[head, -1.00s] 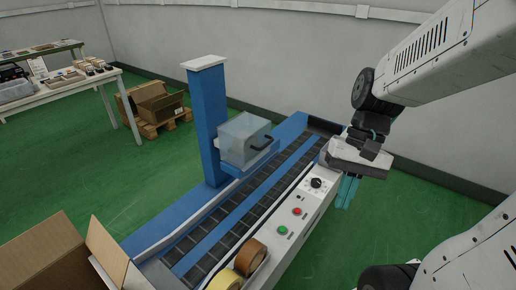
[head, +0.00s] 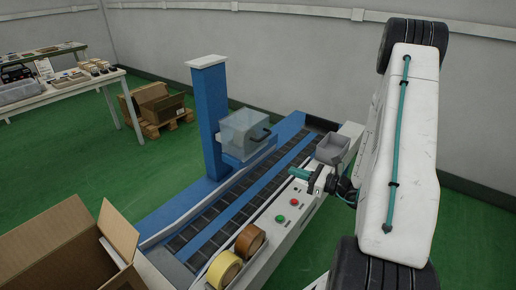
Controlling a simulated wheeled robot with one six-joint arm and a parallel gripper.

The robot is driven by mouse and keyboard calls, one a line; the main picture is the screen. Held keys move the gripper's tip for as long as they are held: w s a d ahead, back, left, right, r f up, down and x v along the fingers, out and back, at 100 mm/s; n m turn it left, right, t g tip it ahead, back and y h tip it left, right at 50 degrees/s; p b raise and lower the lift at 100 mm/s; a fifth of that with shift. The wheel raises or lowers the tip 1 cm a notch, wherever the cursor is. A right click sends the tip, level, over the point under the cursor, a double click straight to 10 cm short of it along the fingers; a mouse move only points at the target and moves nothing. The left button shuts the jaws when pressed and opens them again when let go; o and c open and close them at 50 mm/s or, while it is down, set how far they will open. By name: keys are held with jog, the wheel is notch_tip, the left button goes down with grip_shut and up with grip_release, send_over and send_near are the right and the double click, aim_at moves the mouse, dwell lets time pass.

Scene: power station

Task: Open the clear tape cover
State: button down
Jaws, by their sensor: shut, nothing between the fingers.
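The clear tape cover (head: 241,132) is a translucent box in the head view, on a blue bracket beside the blue post (head: 208,115) and above the conveyor. It looks closed. Its dark handle (head: 262,136) is on the side facing right. My gripper (head: 293,172) has teal fingers pointing left, over the near side of the machine. It is shut and empty, to the right of and lower in the picture than the handle, apart from it.
The control panel with red and green buttons (head: 281,230) lies below my gripper. Two tape rolls (head: 248,240) stand on the machine's near end. An open cardboard box (head: 62,250) is at lower left. Green floor is free behind the machine.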

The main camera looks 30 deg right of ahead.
jog(key=w+a+r+h, duration=0.1)
jog(key=w+r, duration=0.1)
jog(key=w, duration=0.4)
jog(key=w+r+m+t, duration=0.1)
jog(key=w+r, duration=0.2)
jog(key=w, duration=0.3)
jog(key=shift+a+r+h, duration=0.25)
jog(key=shift+a+h, duration=0.1)
jog(key=shift+h, duration=0.05)
